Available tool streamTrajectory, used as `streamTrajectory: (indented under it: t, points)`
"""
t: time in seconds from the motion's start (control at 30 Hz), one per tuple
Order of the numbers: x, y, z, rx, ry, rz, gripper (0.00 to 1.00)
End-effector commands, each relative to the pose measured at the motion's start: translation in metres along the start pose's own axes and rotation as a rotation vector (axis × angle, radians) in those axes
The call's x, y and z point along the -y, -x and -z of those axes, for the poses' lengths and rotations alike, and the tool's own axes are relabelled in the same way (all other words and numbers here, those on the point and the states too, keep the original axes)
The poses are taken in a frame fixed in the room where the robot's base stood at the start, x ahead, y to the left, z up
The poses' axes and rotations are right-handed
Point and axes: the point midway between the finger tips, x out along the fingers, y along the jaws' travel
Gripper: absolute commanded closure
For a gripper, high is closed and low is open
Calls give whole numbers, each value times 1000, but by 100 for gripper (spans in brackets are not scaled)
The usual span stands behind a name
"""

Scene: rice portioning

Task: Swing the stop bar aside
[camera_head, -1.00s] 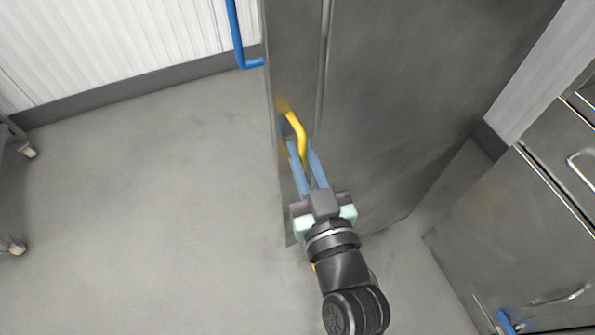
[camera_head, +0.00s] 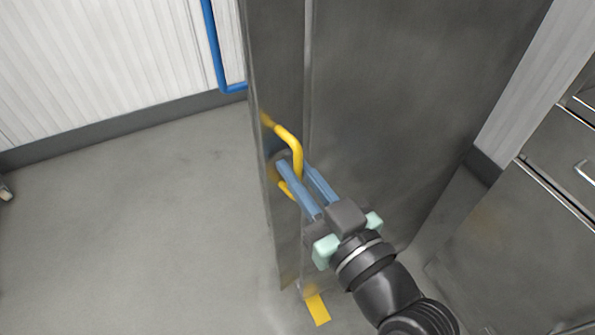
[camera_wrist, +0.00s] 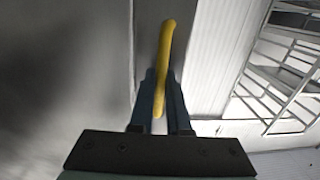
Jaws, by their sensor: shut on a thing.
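The stop bar is a bent yellow rod (camera_head: 289,136) on the narrow side face of a tall steel cabinet or door panel (camera_head: 400,90). Its upper part curves out from the metal, and a short lower piece shows below the fingers. My gripper (camera_head: 296,168) has blue fingers closed on the rod from either side. In the wrist view the yellow rod (camera_wrist: 165,50) stands nearly upright between the fingertips of my gripper (camera_wrist: 161,82). The part of the rod between the fingers is partly hidden.
A blue rail handle (camera_head: 215,50) is at the upper left by a white ribbed wall (camera_head: 100,60). A yellow strip (camera_head: 318,309) lies low by the panel's foot. Steel drawers (camera_head: 550,200) stand at right. A wire rack (camera_wrist: 285,70) shows in the wrist view.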

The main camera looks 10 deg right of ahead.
Motion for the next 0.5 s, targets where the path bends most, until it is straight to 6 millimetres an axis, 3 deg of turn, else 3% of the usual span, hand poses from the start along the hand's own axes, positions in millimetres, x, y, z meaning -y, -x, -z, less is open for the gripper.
streamTrajectory:
  t: [0.2,0.23,0.37,0.5]
  points:
    - [0,0,0,1,1,-1,100]
    - [-1,0,0,1,1,-1,80]
    - [-1,0,0,1,1,-2,56]
    - [-1,0,0,1,0,-2,55]
